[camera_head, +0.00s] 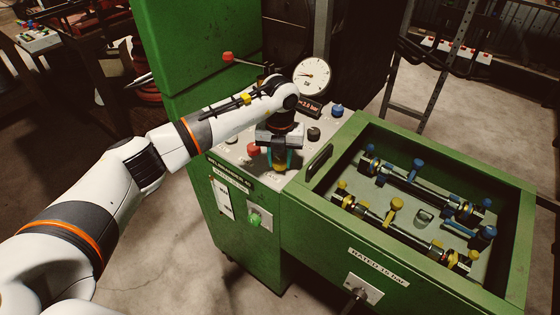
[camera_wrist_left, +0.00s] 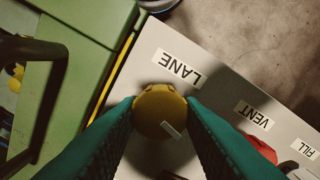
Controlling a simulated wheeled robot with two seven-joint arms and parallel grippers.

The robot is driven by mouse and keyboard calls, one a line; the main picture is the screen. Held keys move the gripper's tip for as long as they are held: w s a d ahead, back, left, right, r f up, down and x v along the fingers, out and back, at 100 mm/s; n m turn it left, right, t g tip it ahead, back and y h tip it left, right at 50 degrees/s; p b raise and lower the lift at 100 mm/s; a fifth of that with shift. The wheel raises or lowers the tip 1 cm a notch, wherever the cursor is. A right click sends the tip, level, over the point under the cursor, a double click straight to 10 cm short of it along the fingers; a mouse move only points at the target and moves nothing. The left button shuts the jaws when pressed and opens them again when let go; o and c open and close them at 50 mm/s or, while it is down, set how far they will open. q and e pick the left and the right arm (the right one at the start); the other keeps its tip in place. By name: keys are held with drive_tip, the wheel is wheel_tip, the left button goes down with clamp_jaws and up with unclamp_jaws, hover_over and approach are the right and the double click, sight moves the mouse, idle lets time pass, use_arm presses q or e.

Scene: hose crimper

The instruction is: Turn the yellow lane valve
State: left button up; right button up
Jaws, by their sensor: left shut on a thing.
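The yellow lane valve (camera_wrist_left: 158,113) is a round yellow knob with a pale mark on its face. In the left wrist view it sits on the grey panel (camera_wrist_left: 222,92) beside the LANE label (camera_wrist_left: 178,67). My left gripper (camera_wrist_left: 160,108) has its teal fingers closed on both sides of the knob. My right gripper is not in view.
A red knob (camera_head: 253,149) stands close left of my left gripper. A pressure gauge (camera_head: 311,77) and a blue knob (camera_head: 336,110) stand farther back. The green water tank (camera_head: 345,237) on the right holds hose assemblies with blue and yellow fittings.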

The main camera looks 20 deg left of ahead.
sight(280, 160)
use_arm(q)
drive_tip(key=m+b, duration=0.3)
drive_tip(key=m, duration=0.1)
drive_tip(key=shift+f+m, duration=0.15)
drive_tip(key=shift+m, duration=0.15)
drive_tip(key=m+b, duration=0.2)
drive_tip(key=m, duration=0.1)
drive_tip(key=shift+w+m+b, duration=0.1)
drive_tip(key=shift+m+b, duration=0.2)
drive_tip(key=shift+b, duration=0.1)
drive_tip(key=m+b, duration=0.1)
drive_tip(key=m, duration=0.2)
drive_tip(key=shift+b, duration=0.4)
drive_tip(key=shift+r+m+b, duration=0.15)
drive_tip(key=shift+m+b, duration=0.2)
drive_tip(key=shift+m, duration=0.6)
drive_tip(key=shift+r+m+b, duration=0.1)
drive_tip(key=shift+m+b, duration=0.2)
drive_tip(key=shift+m, duration=0.65)
drive_tip(key=o, duration=1)
wheel_tip(280, 160, up, 12)
drive_tip(key=b, duration=0.1)
